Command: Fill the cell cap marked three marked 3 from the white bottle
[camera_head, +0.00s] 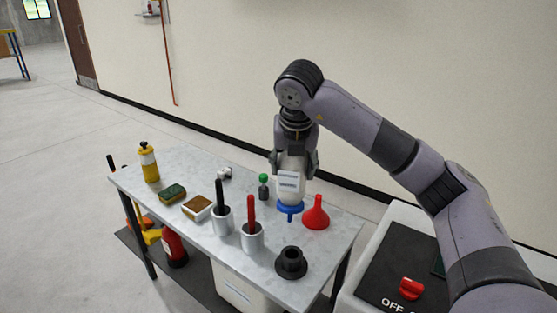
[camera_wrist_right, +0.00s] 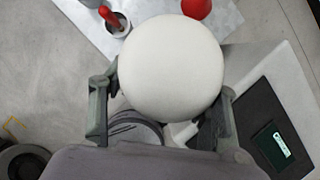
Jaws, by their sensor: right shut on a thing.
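My right gripper (camera_head: 293,163) is shut on the white bottle (camera_head: 290,182), which has a printed label. The bottle hangs upside down above the right end of the grey table, with a blue piece (camera_head: 290,207) with a narrow downward tip at its lower end. I cannot tell whether the tip touches anything. In the right wrist view the bottle's pale round end (camera_wrist_right: 172,68) fills the space between the fingers (camera_wrist_right: 165,105). A cell cap marked 3 cannot be made out in either view. My left gripper is not in view.
A red funnel (camera_head: 316,213) stands close beside the bottle. The table (camera_head: 180,160) also holds a green-topped item (camera_head: 263,187), two cups (camera_head: 252,238) with handles, a black flanged piece (camera_head: 291,263), a sponge (camera_head: 172,193) and a yellow bottle (camera_head: 149,163). A red knob (camera_head: 411,288) sits at right.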

